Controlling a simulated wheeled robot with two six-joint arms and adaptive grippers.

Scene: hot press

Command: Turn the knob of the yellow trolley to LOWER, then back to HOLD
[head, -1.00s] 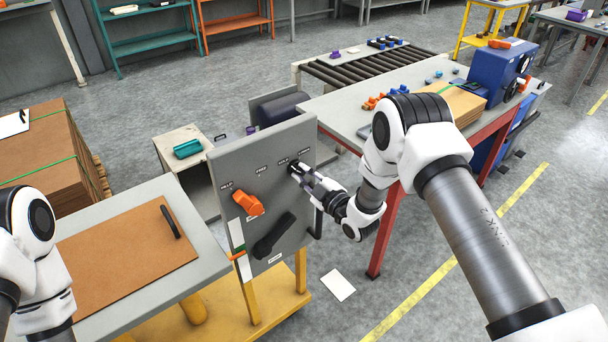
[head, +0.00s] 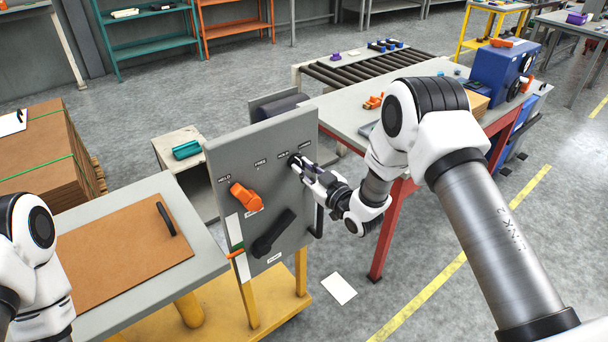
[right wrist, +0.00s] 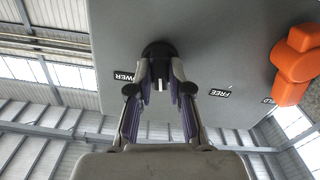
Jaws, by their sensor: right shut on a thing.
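The yellow trolley (head: 215,308) carries an upright grey panel (head: 232,165). The black round knob (head: 293,160) sits at the panel's upper right, below the HOLD and LOWER labels. My right gripper (head: 301,166) is shut on this knob; in the right wrist view the fingers (right wrist: 160,75) stand on both sides of the knob (right wrist: 158,50), with a white mark between them. That view is upside down and shows LOWER on the left and FREE on the right; HOLD is hidden there. I cannot tell the exact setting. My left gripper is out of view.
An orange handle (head: 246,197) and a black lever (head: 273,233) are on the same panel. A grey table with a brown board (head: 125,255) stands at left. A red-legged workbench (head: 345,112) stands close behind my right arm. Paper (head: 339,288) lies on the floor.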

